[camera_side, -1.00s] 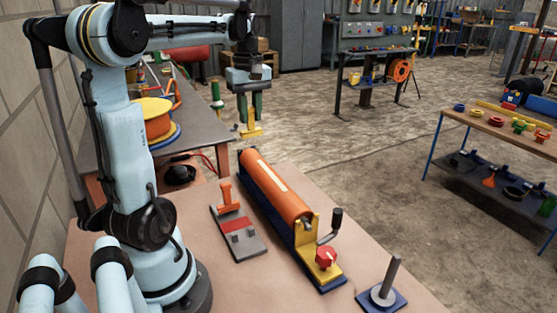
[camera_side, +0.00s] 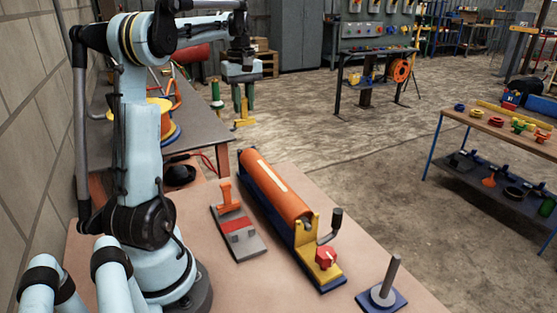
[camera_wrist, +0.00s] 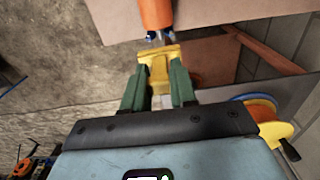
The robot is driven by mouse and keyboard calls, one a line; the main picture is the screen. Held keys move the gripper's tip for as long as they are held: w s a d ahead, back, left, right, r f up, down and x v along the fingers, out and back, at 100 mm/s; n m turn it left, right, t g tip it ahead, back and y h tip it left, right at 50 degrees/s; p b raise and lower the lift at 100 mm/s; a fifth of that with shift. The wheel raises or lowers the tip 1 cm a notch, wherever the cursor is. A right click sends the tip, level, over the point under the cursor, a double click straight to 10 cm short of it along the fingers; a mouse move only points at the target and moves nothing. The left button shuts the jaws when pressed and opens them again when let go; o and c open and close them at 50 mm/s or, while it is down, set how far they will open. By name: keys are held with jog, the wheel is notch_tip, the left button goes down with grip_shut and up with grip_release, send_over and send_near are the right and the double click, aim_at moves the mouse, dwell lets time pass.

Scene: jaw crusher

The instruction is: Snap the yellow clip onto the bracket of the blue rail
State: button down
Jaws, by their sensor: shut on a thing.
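The yellow clip (camera_side: 243,123) hangs below my gripper (camera_side: 243,108) in the side view. In the wrist view my gripper's green fingers (camera_wrist: 159,90) are shut on the clip (camera_wrist: 158,66), one on each side. The blue rail (camera_side: 305,255) lies on the near table under an orange roller (camera_side: 276,188). In the wrist view the roller's end (camera_wrist: 154,12) and small blue parts (camera_wrist: 153,36) show just beyond the clip. I cannot tell clearly which of these is the bracket. In the side view the clip is beyond the rail's far end, apart from it.
A grey plate with a red-orange toggle (camera_side: 228,200) lies left of the rail. A blue base with an upright grey pin (camera_side: 382,294) stands at the right. A yellow end plate, crank and red knob (camera_side: 325,257) are at the rail's near end. An orange spool (camera_wrist: 260,110) is beside my gripper.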

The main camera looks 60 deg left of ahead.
aim_at(244, 119)
jog(key=shift+f, duration=2.65)
jog(key=shift+f, duration=1.3)
jog(key=shift+r, duration=0.15)
jog(key=shift+r, duration=0.9)
jog(key=shift+f, duration=1.05)
jog(key=c, duration=0.8)
grip_release()
